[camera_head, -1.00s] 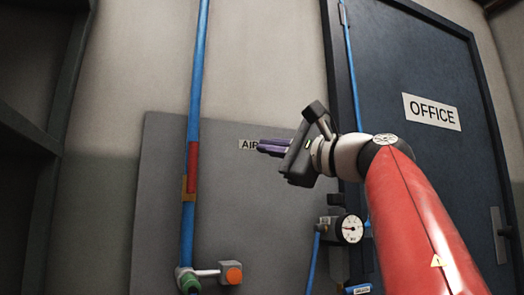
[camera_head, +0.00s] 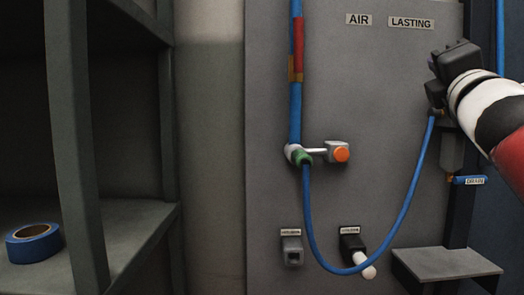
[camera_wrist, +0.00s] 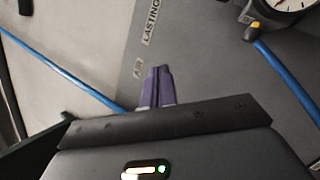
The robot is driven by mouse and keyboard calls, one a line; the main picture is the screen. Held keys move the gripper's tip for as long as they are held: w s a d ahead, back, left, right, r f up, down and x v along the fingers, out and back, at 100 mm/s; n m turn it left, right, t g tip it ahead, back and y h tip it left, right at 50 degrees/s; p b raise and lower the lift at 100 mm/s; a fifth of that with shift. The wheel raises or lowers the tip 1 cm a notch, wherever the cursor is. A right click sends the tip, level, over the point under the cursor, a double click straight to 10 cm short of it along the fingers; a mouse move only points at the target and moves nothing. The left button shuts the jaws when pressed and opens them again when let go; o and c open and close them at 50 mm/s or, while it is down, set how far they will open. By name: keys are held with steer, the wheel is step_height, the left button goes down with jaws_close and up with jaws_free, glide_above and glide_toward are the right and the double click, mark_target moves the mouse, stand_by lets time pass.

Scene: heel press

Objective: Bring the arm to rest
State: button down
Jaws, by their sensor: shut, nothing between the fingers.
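My gripper (camera_wrist: 155,88) shows in the wrist view with its two purple fingers together and nothing between them. They are in front of the grey panel, near the AIR label (camera_wrist: 138,68). In the head view, my dark wrist end is at the upper right, below the LASTING label (camera_head: 411,23); the fingers are hidden there. My red and white arm comes in from the right edge.
A blue hose (camera_head: 401,215) hangs in a loop from a valve with an orange button (camera_head: 341,154). Two holders (camera_head: 291,250) are low on the panel (camera_head: 270,200). A small shelf (camera_head: 445,264) juts out at lower right. Blue tape (camera_head: 34,243) lies on the left rack.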

steer(key=s+a+f+m+g, duration=0.15)
steer(key=f+m+g, duration=0.4)
steer(key=f, duration=0.75)
steer(key=s+a+f+m+g, duration=0.1)
steer(key=a+f+m+g, duration=0.15)
steer(key=f+m, duration=0.85)
steer(key=s+a+f+m+g+y, duration=0.1)
steer(key=s+a+f+g, duration=0.2)
steer(key=f, duration=0.6)
steer(key=s+a+f+m+g+y, duration=0.1)
steer(key=s+a+f+m+g, duration=0.1)
steer(key=s+f, duration=0.4)
steer(key=s+a+f+m+g+y, duration=0.2)
steer(key=s+a+f+g, duration=0.2)
steer(key=f, duration=0.8)
steer(key=shift+s+a+f, duration=0.25)
steer(key=shift+s+a, duration=0.45)
steer(key=shift+s, duration=0.15)
